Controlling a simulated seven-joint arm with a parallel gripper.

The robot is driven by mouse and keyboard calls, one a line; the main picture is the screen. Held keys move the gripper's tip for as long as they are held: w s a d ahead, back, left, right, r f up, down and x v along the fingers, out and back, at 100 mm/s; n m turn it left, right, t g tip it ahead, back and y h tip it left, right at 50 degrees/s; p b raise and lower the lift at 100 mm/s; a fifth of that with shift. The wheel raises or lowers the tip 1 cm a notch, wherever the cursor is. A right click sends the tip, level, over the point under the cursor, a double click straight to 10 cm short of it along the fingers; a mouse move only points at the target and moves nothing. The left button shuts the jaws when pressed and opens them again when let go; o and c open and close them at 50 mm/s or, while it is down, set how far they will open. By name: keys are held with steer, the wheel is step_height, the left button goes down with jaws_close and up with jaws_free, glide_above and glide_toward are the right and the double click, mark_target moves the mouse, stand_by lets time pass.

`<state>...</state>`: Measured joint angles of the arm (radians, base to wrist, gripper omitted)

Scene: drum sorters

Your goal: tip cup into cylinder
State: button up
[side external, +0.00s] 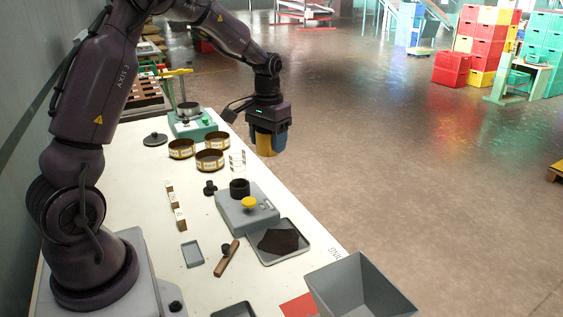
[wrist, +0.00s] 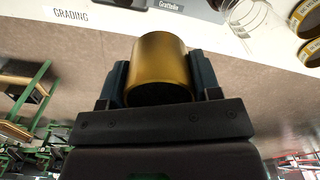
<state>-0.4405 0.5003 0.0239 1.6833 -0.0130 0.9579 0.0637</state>
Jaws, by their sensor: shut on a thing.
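My gripper (side external: 268,138) is shut on a gold cup (side external: 265,146), with a blue finger on each side of it. In the side view it hangs in the air, and the floor beyond the table's right edge shows behind it. The cup (wrist: 158,60) also shows between the fingers in the wrist view. Its contents cannot be made out. A clear cylinder (side external: 237,162) stands on the table behind the grey device, below and left of the cup in the side view. In the wrist view the cylinder (wrist: 252,17) is at the upper right, apart from the cup.
Several round sieves (side external: 210,160) stand left of the cylinder. A grey device with a yellow knob (side external: 249,203) and a tray of dark material (side external: 279,241) lie nearer. A grey bin (side external: 360,288) is at the front right. A green-based scale (side external: 190,122) stands farther back.

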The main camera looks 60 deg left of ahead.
steer(key=s+a+r, duration=0.2)
steer(key=a+r, duration=0.5)
steer(key=a, duration=0.5)
steer(key=shift+s+a+r, duration=0.15)
steer(key=shift+a+r, duration=0.15)
steer(key=shift+r, duration=0.1)
steer(key=shift+f, duration=1.95)
